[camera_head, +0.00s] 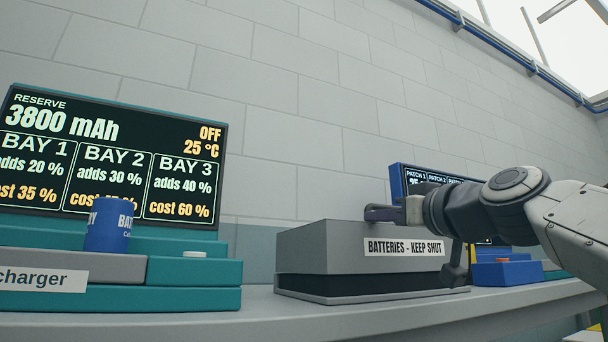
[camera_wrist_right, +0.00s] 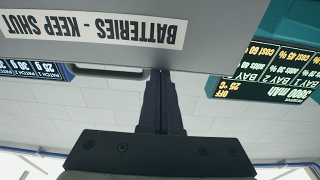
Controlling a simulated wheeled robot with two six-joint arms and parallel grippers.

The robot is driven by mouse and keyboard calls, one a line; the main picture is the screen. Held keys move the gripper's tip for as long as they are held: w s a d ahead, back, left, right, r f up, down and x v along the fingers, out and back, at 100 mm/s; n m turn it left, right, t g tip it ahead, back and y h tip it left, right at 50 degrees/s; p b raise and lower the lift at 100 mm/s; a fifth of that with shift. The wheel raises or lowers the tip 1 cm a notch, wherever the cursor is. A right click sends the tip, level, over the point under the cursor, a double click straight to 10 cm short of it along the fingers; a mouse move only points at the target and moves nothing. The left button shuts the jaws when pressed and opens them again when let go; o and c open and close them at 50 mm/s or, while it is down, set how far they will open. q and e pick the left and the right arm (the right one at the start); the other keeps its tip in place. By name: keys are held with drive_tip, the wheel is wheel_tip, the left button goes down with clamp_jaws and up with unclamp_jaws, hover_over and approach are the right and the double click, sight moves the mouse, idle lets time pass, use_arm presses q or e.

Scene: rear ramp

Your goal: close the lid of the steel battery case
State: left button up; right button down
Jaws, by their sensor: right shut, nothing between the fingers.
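The steel battery case (camera_head: 345,255) stands on the bench in the head view, a grey box with a "BATTERIES - KEEP SHUT" label on its front. Its flat top looks level, with a dark band below the grey upper part; I cannot tell whether the lid is fully down. My right gripper (camera_head: 372,213) is shut and empty, at the top of the case and pointing left. In the right wrist view its fingers (camera_wrist_right: 160,78) reach the edge of the labelled grey face (camera_wrist_right: 210,25), which appears upside down. Contact is unclear. My left gripper is out of view.
A teal charger (camera_head: 190,298) with a blue battery (camera_head: 108,225) on it stands left of the case, under a display screen (camera_head: 110,155). A blue device (camera_head: 507,273) and a smaller screen (camera_head: 410,178) are behind and right. Bare bench (camera_head: 250,315) lies in front.

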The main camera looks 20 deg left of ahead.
drive_tip(key=shift+w+a+f, duration=0.15)
drive_tip(key=shift+w+f, duration=0.15)
drive_tip(key=shift+f, duration=0.3)
wheel_tip(320, 180, up, 5)
drive_tip(key=p, duration=0.4)
drive_tip(key=f+b+v, duration=0.2)
drive_tip(key=b+v, duration=0.1)
drive_tip(key=v, duration=0.7)
drive_tip(key=shift+s, duration=0.2)
